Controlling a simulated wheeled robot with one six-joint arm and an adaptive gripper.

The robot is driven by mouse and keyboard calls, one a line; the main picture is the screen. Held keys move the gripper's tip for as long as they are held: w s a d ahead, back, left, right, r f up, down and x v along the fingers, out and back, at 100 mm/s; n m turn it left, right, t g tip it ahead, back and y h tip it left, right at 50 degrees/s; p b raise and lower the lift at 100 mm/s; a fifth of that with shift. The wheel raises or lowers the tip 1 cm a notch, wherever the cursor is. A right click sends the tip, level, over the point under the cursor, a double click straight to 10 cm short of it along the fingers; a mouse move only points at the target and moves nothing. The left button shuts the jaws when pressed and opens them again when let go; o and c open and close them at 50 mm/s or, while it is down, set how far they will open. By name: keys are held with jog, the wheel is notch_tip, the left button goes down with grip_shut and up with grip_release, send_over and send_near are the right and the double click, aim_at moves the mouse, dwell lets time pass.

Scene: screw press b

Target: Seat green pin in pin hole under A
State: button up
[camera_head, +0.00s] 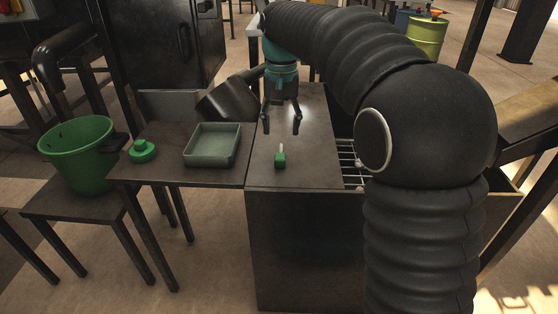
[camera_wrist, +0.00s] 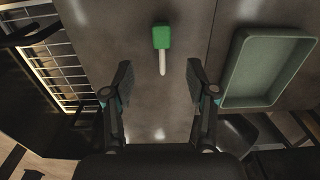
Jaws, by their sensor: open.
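The green pin (camera_head: 280,160) has a block-shaped green head and a thin pale shank. It lies or stands on the dark table top; in the wrist view the pin (camera_wrist: 161,48) shows ahead of the fingers, its shank pointing toward my gripper. My gripper (camera_head: 282,124) is open and empty above the table, behind the pin in the head view. In the wrist view the fingers of my gripper (camera_wrist: 160,80) are spread wide, with the shank's tip near the gap between them. I cannot make out a pin hole or a letter A in either view.
A grey-green tray (camera_head: 212,146) stands left of the pin. A green round object (camera_head: 143,150) sits farther left, near a green bucket (camera_head: 76,152) on a lower stand. A wire rack (camera_head: 352,165) lies right of the table top. The table around the pin is clear.

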aim_at(280, 154)
jog(key=shift+a+f+b, duration=0.1)
jog(key=shift+f+b, duration=0.3)
jog(key=shift+f, duration=4)
grip_shut()
